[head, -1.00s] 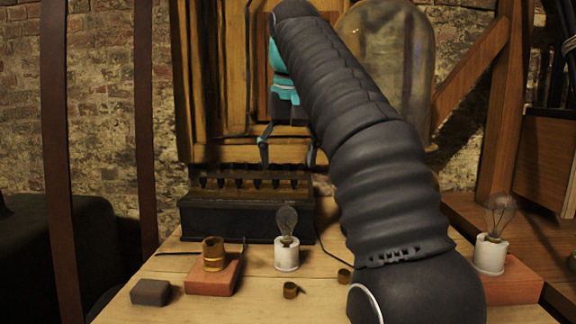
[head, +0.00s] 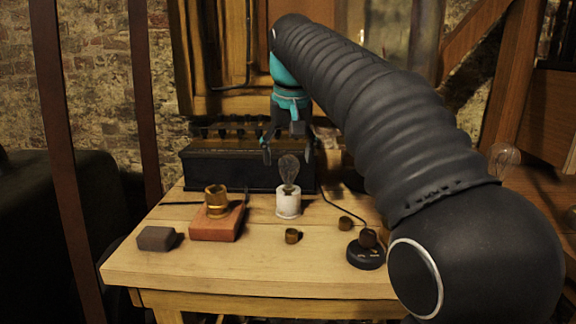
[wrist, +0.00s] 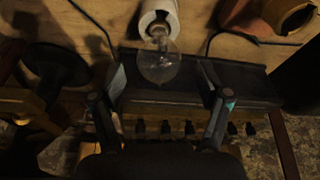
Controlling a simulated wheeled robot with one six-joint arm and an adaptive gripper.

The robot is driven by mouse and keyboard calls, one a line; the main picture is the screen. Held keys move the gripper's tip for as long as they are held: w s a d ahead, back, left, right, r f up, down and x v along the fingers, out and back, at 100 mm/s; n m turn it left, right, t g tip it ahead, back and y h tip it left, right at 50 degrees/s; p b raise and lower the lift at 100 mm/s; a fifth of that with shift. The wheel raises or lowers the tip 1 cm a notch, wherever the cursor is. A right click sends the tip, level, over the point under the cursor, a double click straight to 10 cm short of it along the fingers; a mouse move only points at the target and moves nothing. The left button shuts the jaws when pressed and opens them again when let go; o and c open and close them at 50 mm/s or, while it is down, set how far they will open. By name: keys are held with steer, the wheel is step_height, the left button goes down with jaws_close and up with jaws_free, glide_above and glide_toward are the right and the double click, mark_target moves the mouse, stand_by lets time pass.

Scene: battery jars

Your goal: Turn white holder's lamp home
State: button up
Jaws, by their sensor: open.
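A clear glass lamp (head: 288,170) stands in a white holder (head: 289,205) on the table, leaning slightly if at all. In the wrist view the lamp (wrist: 160,63) points toward my gripper from the white holder (wrist: 167,8). My gripper (head: 288,152) is above the lamp, with fingers spread to either side and nothing held. In the wrist view my gripper (wrist: 163,80) is open, the bulb's glass showing between the fingertips; I cannot tell if either touches it. How deeply the lamp sits is unclear.
A black battery box (head: 235,170) stands behind the holder. A brass socket (head: 216,201) sits on a red block (head: 218,224) at left, beside a grey block (head: 157,239). Small brass caps (head: 292,236) and a black round base (head: 366,254) are in front and right. Another bulb (head: 505,157) shows behind my arm.

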steer(key=shift+x, duration=1.25)
steer(key=c, duration=1.4)
steer(key=shift+m+h+p, duration=0.3)
steer(key=shift+m+p, duration=0.2)
steer(key=shift+m, duration=0.8)
steer(key=shift+d+m+h, duration=0.1)
steer(key=shift+m+h, duration=0.2)
steer(key=shift+m, duration=0.8)
steer(key=shift+d+m, duration=0.1)
steer(key=shift+m, duration=0.7)
steer(key=shift+m+g+h, duration=0.3)
steer(key=shift+m+h, duration=0.2)
steer(key=shift+m, duration=0.7)
steer(key=m, duration=0.4)
steer(key=shift+s+d+g+h, duration=0.1)
steer(key=shift+d+g+h, duration=0.05)
steer(key=shift+g+h, duration=0.2)
